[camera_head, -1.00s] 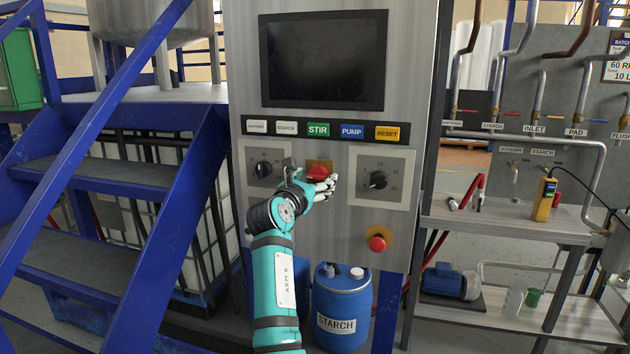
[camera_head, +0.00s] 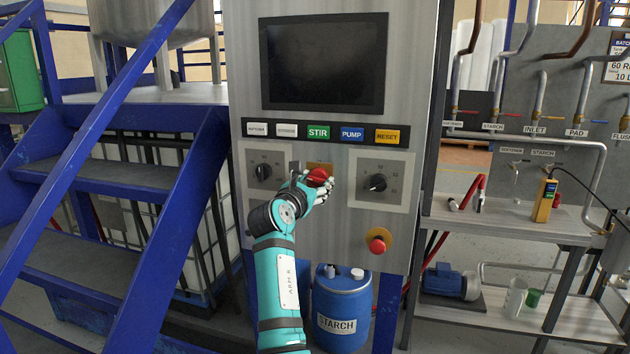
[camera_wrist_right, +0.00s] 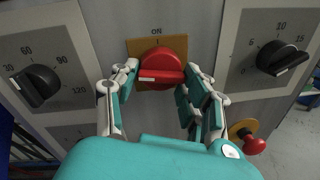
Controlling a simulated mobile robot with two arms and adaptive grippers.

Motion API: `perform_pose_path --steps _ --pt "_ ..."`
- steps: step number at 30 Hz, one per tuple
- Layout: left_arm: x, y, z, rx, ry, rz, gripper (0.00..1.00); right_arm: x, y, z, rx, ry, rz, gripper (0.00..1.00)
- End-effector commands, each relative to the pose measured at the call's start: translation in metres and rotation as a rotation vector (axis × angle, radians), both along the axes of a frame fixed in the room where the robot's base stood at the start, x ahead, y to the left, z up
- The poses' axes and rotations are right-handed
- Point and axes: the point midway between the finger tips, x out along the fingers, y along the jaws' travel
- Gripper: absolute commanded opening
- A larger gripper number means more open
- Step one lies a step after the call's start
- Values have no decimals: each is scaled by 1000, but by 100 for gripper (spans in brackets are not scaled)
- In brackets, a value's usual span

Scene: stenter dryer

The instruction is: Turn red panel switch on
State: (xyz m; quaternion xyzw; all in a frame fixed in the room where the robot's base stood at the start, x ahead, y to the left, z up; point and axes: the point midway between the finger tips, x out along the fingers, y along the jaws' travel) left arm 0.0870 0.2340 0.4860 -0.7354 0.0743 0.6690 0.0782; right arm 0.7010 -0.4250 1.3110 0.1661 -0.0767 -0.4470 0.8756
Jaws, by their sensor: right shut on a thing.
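The red panel switch (camera_head: 318,175) sits on a tan plate on the grey control panel, below the row of labelled buttons. In the right wrist view the red switch (camera_wrist_right: 160,66) has "ON" printed above its plate, and the white mark on its handle is at the left end. My right gripper (camera_head: 316,184) is at the switch, partly covering it in the head view. In the wrist view its fingers (camera_wrist_right: 164,78) stand on the left and right sides of the red handle, shut on it. My left gripper is not in view.
Black dials flank the switch on the left (camera_head: 263,171) and right (camera_head: 378,182). A red emergency button (camera_head: 377,245) sits lower right. A dark screen (camera_head: 324,62) is above. A blue starch drum (camera_head: 342,305) stands below, and blue stairs (camera_head: 120,175) are at left.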

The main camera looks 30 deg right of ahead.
Motion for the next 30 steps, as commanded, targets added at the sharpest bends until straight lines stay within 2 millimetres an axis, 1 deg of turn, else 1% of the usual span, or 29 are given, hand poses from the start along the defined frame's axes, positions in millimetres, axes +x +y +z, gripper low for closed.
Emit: perform_pose_path --steps 1,3,12,21,30 --pt "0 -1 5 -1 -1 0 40 1 1 3 22 -28 2 14" --pt "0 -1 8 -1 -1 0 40 1 0 4 61 -75 2 14" --pt "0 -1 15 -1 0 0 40 1 1 5 246 -294 3 14" --pt "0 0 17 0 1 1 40 2 2 6 431 -513 4 14" --pt "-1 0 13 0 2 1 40 1 1 8 615 -731 4 14"
